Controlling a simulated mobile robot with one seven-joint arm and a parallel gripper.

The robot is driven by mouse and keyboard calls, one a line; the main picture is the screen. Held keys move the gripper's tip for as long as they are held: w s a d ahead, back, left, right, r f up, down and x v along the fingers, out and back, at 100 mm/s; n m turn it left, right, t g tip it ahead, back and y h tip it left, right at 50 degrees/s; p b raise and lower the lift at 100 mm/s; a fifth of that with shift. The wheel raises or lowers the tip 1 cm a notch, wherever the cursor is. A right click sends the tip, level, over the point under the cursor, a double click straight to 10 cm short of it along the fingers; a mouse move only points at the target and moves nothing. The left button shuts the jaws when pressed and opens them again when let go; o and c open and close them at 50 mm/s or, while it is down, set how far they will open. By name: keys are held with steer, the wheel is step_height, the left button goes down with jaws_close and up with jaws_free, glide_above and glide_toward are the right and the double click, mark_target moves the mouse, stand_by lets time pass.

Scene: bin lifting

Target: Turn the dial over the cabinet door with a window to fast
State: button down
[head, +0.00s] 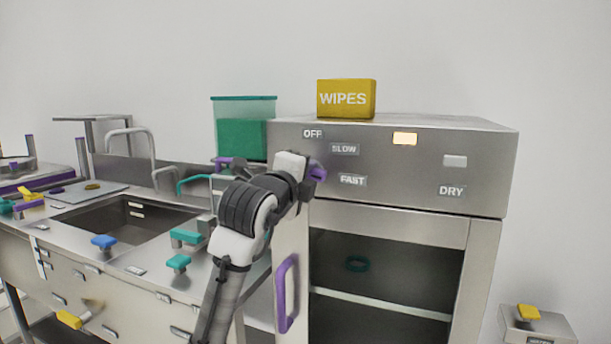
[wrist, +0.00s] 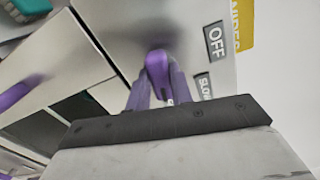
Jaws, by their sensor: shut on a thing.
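The dial is a purple knob (wrist: 157,66) on the steel front panel over the cabinet door with a dark window (head: 385,262). My gripper (wrist: 160,84) is shut on the dial, one finger on each side of it in the wrist view. In the head view my gripper (head: 313,173) is at the panel, and its body hides most of the dial. The labels OFF (head: 312,133), SLOW (head: 344,149) and FAST (head: 352,181) stand around it. I cannot tell which label the dial points to.
A yellow WIPES box (head: 346,99) and a green container (head: 243,128) stand at the back. A lit yellow indicator (head: 405,139) and a DRY label (head: 451,191) are on the panel's right. The door has a purple handle (head: 286,293). A sink (head: 125,220) is at the left.

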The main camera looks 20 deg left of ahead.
steer(key=c, duration=1.2)
jaws_free()
steer(key=shift+c, duration=0.2)
steer(key=shift+s, duration=0.1)
steer(key=s+b, duration=0.2)
steer(key=s, duration=1.1)
steer(key=shift+s+a+b, duration=0.2)
steer(key=shift+s+b, duration=0.15)
steer(key=shift+b, duration=0.05)
